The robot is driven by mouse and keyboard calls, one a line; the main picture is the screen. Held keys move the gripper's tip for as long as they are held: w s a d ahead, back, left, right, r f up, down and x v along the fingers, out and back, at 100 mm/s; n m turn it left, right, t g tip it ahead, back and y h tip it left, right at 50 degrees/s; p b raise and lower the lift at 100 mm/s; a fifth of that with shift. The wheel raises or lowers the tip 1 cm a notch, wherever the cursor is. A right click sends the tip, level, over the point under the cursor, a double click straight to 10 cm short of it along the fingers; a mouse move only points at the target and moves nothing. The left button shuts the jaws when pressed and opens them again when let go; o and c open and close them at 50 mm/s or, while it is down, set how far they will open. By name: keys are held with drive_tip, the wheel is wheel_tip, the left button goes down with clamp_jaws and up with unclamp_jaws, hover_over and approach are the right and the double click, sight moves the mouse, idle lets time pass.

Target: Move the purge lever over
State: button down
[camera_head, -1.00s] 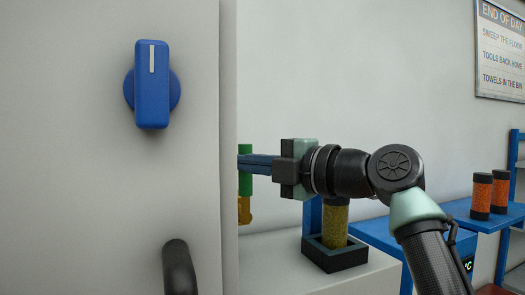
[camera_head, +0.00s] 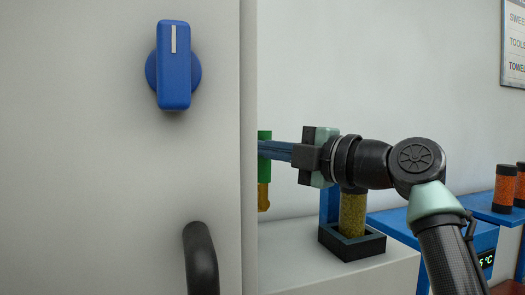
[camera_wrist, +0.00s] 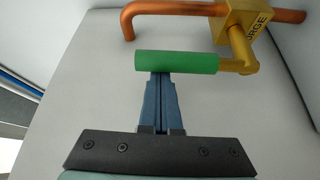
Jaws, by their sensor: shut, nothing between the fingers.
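The purge lever has a green grip (camera_wrist: 176,62) on a yellow arm (camera_wrist: 240,52). The arm joins a yellow valve block (camera_wrist: 250,22) with partly visible lettering. In the wrist view the grip lies across the picture just beyond my gripper (camera_wrist: 161,77). My gripper's blue fingers are shut together, with nothing between them. Their tips are at the grip's near side and appear to touch it. In the head view the green grip (camera_head: 264,146) stands upright at the cabinet's edge, partly hidden by the panel. My gripper (camera_head: 263,149) reaches it from the right.
A copper pipe (camera_wrist: 165,10) runs through the valve block. A grey cabinet panel (camera_head: 90,150) with a blue knob (camera_head: 174,65) and black handle (camera_head: 201,258) fills the left. A yellow-filled cylinder (camera_head: 352,214) stands in a dark square holder (camera_head: 352,243) below my wrist.

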drive_tip(key=shift+d, duration=0.15)
drive_tip(key=w+d+f+m+t+h+b, duration=0.3)
drive_tip(key=d+f+m+t+b, duration=0.4)
drive_tip(key=m+b, duration=0.8)
drive_tip(key=shift+w+d+f+m+t, duration=0.15)
drive_tip(key=shift+d+m+t, duration=0.95)
drive_tip(key=shift+d+m, duration=0.3)
drive_tip(key=shift+f+b, duration=0.15)
drive_tip(key=shift+b, duration=0.2)
